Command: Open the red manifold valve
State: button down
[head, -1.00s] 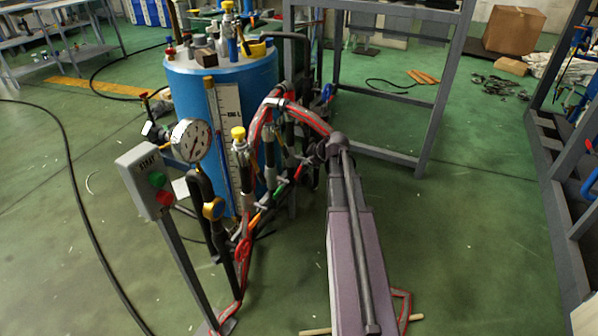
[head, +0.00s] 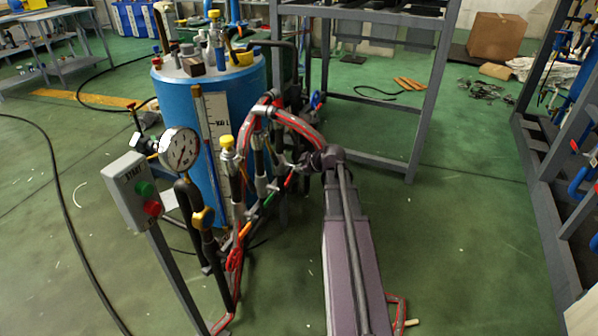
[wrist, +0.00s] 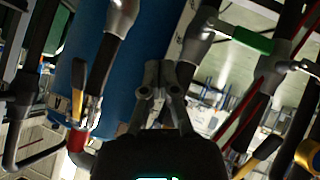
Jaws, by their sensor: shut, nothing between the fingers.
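The pipe manifold (head: 262,180) stands in front of the blue tank (head: 172,102), with coloured valve handles along it. A small red handle (head: 289,182) shows at its right end, beside a green handle (head: 268,201). Another red part (head: 235,257) sits low on the left; I cannot tell which red one is the manifold valve. My gripper (head: 303,162) is at the manifold's right side, partly hidden among pipes. In the wrist view my gripper (wrist: 167,78) is shut and empty, with pipes around it. The green handle (wrist: 252,40) is to its upper right there, apart from the fingers.
A pressure gauge (head: 180,149) and a grey start box (head: 133,191) on a post stand left of the manifold. A grey metal frame (head: 424,105) stands behind my arm. Red-striped hoses (head: 298,124) arch over the manifold near my gripper. Green floor is open to the right.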

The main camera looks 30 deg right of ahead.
jog(key=b, duration=0.6)
send_over(287, 182)
jog(key=s, duration=0.2)
notch_tip(287, 182, down, 6)
jog(key=shift+w+d+f+b, duration=0.1)
jog(key=shift+w+f+b, duration=0.2)
jog(key=shift+f+b, duration=0.55)
jog(key=shift+w+d+f+b, duration=0.1)
jog(key=shift+w+f+b, duration=0.15)
jog(key=shift+f+b, duration=0.55)
jog(key=shift+f, duration=0.1)
jog(key=shift+f+b, duration=0.45)
jog(key=shift+f, duration=0.1)
jog(key=shift+f+b, duration=0.3)
notch_tip(287, 182, down, 5)
jog(key=w+d+b, duration=0.2)
jog(key=d+b, duration=0.1)
jog(key=b, duration=0.2)
jog(key=shift+f, duration=0.15)
jog(key=shift+w, duration=0.1)
